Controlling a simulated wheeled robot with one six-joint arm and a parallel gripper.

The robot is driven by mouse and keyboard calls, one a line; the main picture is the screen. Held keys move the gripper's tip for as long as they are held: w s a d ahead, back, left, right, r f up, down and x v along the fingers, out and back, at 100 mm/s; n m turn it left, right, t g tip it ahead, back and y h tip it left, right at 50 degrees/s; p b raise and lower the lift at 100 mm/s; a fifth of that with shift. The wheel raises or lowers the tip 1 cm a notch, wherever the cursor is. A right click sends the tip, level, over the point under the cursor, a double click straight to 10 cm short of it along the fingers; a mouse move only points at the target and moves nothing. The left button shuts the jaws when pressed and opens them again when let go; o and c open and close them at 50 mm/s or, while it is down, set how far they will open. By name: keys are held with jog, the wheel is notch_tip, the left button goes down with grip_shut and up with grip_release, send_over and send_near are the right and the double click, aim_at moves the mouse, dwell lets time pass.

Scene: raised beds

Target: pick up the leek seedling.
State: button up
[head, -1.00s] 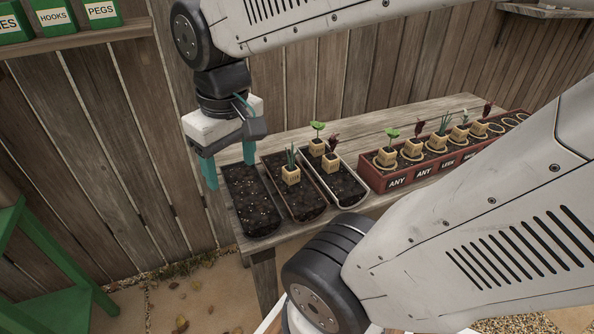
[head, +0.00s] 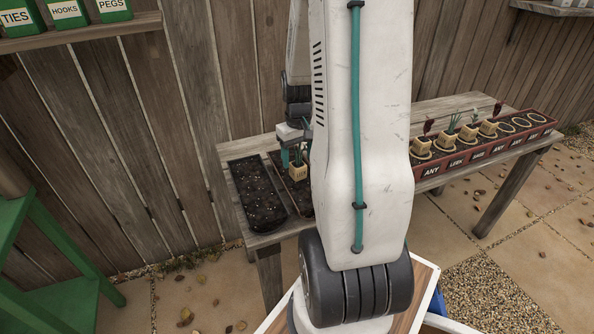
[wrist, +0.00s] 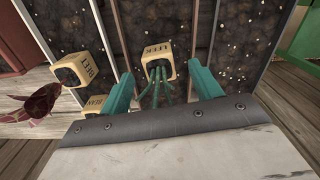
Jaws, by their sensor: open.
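The leek seedling (head: 298,172) is a tan block with green leaves, standing in the second soil tray. In the wrist view its block (wrist: 160,66) reads LEEK and its leaves point towards my gripper. My gripper (head: 296,154) is open above it. In the wrist view the two teal fingers of my gripper (wrist: 163,82) stand apart, one on each side of the leek's leaves, and nothing is gripped. How far the fingertips are from the block is hard to tell. My arm hides part of the tray in the head view.
A beet block (wrist: 86,69) and a partly hidden bean block (wrist: 93,103) are left of the leek, in the neighbouring tray. An empty soil tray (head: 285,226) is at the table's left end. A red planter (head: 482,156) holds several seedlings and empty rings. A green stand (head: 50,245) is left.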

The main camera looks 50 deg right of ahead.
aim_at(299, 165)
notch_tip(299, 165, down, 5)
jog(key=shift+f, duration=0.2)
jog(key=shift+d, duration=0.1)
jog(key=c, duration=1.1)
jog(key=shift+r, duration=0.1)
